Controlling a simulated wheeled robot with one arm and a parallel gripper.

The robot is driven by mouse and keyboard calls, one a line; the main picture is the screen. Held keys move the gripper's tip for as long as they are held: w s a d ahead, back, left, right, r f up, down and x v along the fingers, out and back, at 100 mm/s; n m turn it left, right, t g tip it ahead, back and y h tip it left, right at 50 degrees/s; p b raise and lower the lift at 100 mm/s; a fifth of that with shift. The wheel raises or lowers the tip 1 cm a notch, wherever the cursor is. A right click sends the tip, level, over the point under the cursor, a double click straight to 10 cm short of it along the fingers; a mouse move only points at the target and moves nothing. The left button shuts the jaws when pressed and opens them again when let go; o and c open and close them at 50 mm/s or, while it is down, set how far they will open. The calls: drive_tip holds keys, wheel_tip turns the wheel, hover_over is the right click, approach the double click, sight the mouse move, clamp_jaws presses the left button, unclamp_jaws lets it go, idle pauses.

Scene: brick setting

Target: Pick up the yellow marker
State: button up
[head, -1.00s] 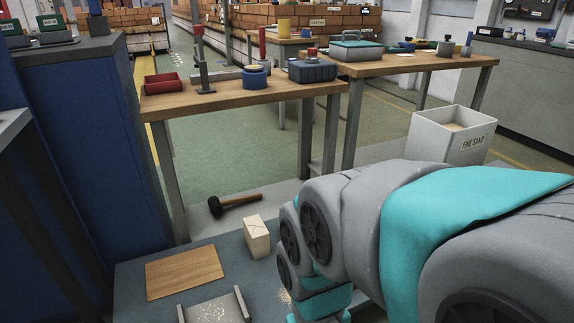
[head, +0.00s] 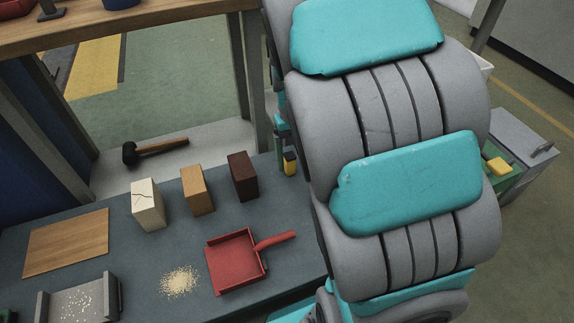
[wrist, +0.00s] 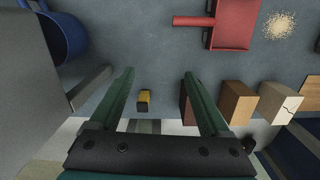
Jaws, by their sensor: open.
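The yellow marker (head: 290,163), with a dark end, stands at the far edge of the grey-blue worktop (head: 200,240) beside the dark brown block. In the wrist view, the marker (wrist: 144,97) lies between my two green fingers in the picture, nearer the left one. My gripper (wrist: 158,75) is open and empty, and the fingers do not appear to touch the marker. In the head view my arm covers most of the gripper and the area right of the marker.
A dark brown block (head: 242,176), an orange-brown block (head: 197,190) and a cracked cream block (head: 147,204) stand in a row left of the marker. A red dustpan (head: 235,262) and spilled grains (head: 179,281) lie in front. A blue container (wrist: 62,38) is at the wrist view's left.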

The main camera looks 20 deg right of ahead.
drive_tip(key=w+d+f+b, duration=0.1)
drive_tip(key=w+d+f, duration=0.3)
drive_tip(key=w+f, duration=0.3)
drive_tip(key=n+b, duration=0.1)
drive_tip(key=b, duration=0.1)
hover_over(290, 163)
drive_tip(key=d, duration=0.1)
drive_tip(key=shift+t, duration=0.4)
drive_tip(key=f, duration=0.7)
drive_tip(key=shift+w+d+f, duration=0.2)
drive_tip(key=shift+w+f, duration=0.15)
drive_tip(key=shift+w, duration=0.05)
drive_tip(key=shift+w+f, duration=0.15)
drive_tip(key=shift+f, duration=1.3)
drive_tip(key=shift+w+a+f, duration=0.1)
drive_tip(key=shift+a+f, duration=0.05)
drive_tip(key=shift+f, duration=0.75)
drive_tip(key=shift+w+a+f, duration=0.1)
drive_tip(key=shift+f, duration=0.75)
drive_tip(key=shift+w+a+f, duration=0.1)
drive_tip(key=shift+a+f, duration=0.05)
drive_tip(key=shift+f, duration=0.75)
drive_tip(key=shift+c, duration=0.3)
clamp_jaws()
